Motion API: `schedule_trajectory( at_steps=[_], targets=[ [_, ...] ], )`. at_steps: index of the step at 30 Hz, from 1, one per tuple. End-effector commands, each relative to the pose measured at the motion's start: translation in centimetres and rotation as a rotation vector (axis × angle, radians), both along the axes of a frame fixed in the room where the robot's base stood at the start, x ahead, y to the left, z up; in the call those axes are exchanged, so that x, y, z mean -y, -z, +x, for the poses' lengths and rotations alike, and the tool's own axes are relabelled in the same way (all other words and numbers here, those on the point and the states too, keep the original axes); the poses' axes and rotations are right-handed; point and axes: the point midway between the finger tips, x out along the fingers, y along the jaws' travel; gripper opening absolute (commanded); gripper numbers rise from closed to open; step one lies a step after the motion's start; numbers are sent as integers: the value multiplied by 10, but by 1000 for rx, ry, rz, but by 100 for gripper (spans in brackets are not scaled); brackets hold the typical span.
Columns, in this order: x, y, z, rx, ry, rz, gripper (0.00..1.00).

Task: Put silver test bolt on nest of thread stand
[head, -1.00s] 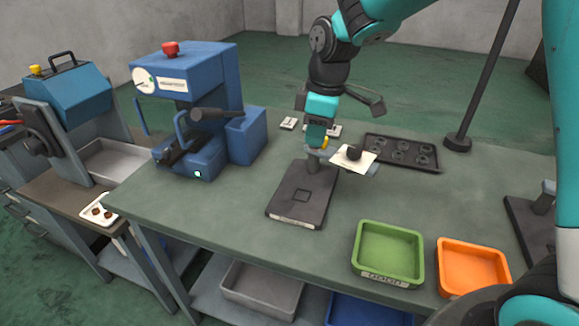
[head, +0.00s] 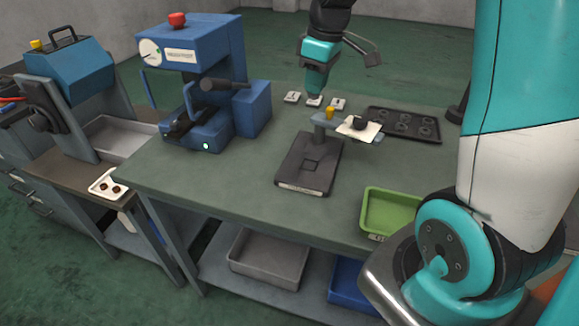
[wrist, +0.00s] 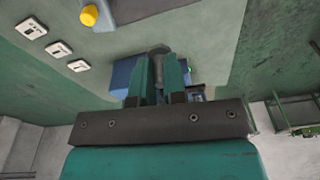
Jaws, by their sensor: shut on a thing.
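My gripper (head: 316,92) is above the back of the green bench, behind the stand and near several small white plates. The bolt cannot be made out in the head view. A stand with a dark base plate (head: 296,178) has a grey post and arm, a yellow knob (head: 330,112) and a square outline on its base. I cannot tell whether this is the thread stand.
White plates (head: 292,97) lie behind the stand. A white card (head: 359,129) with a dark piece is at its arm. A dark tray (head: 404,123) lies to the right, a green bin (head: 390,208) in front. A blue machine (head: 200,80) stands left. The front-left bench is clear.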

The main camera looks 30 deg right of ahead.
Motion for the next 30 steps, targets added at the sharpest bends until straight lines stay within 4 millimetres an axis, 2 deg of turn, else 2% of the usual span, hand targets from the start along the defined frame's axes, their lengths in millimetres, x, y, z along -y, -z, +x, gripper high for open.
schedule_trajectory(
  at_steps=[12,15,30],
  targets=[
    [-1,111,-2,-11,1,2,0],
    [-1,133,-1,-7,-1,2,0],
    [-2,191,0,-3,0,1,0]
  ],
)
